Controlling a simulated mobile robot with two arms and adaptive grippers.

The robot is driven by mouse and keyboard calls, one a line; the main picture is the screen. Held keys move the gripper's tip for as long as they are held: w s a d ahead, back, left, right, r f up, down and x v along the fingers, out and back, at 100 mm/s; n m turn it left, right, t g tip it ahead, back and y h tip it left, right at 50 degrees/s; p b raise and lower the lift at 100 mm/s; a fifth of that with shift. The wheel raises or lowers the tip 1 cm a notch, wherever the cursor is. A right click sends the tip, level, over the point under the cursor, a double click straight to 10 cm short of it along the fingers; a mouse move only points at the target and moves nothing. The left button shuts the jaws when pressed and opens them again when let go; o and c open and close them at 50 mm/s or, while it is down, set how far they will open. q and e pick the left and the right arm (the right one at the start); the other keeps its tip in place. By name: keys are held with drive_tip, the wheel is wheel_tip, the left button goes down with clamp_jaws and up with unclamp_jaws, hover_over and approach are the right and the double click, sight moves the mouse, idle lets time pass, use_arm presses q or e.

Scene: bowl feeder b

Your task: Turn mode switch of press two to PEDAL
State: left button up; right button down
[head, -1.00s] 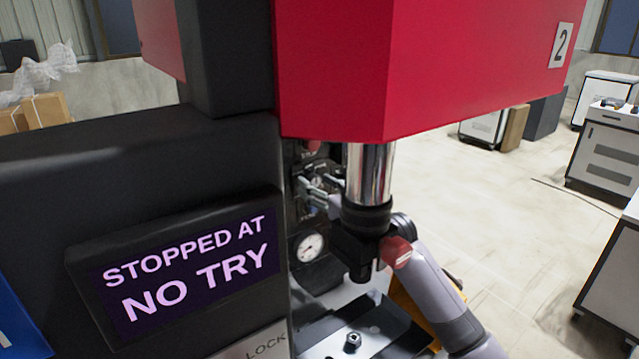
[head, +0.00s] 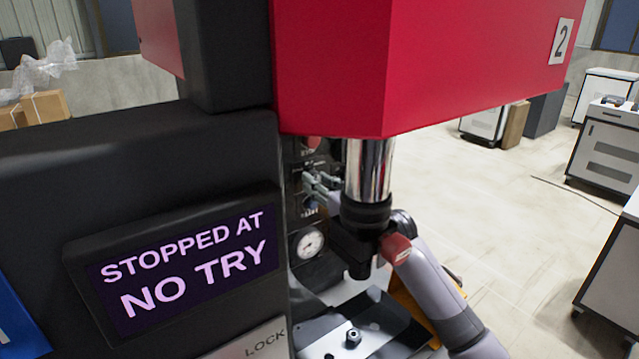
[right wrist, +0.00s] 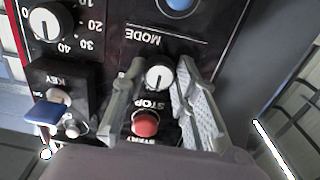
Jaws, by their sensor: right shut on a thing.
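The mode switch (right wrist: 159,77) is a small round pale knob with a dark mark, beside the upside-down word MODE in the right wrist view. My right gripper (right wrist: 162,72) has its grey fingers on either side of this knob and is shut on it. The knob's position labels are hidden or too small to read. In the head view, my right gripper (head: 318,184) is at the panel of press two (head: 430,60), partly hidden behind the shiny ram. My left gripper is not in view.
A red button (right wrist: 145,123) sits close by, between the STOP and START labels. A key switch with a blue key (right wrist: 48,110) and a numbered dial (right wrist: 47,22) are to the left. The press display (head: 185,270) reads STOPPED AT NO TRY. A gauge (head: 309,243) is below the gripper.

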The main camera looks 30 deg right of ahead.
drive_tip(key=shift+n, duration=0.3)
drive_tip(key=shift+d+n+p, duration=0.1)
drive_tip(key=shift+n+p, duration=0.55)
drive_tip(key=shift+n, duration=3.55)
drive_tip(key=c, duration=1.2)
unclamp_jaws()
drive_tip(key=shift+c, duration=0.2)
drive_tip(key=shift+s, duration=0.1)
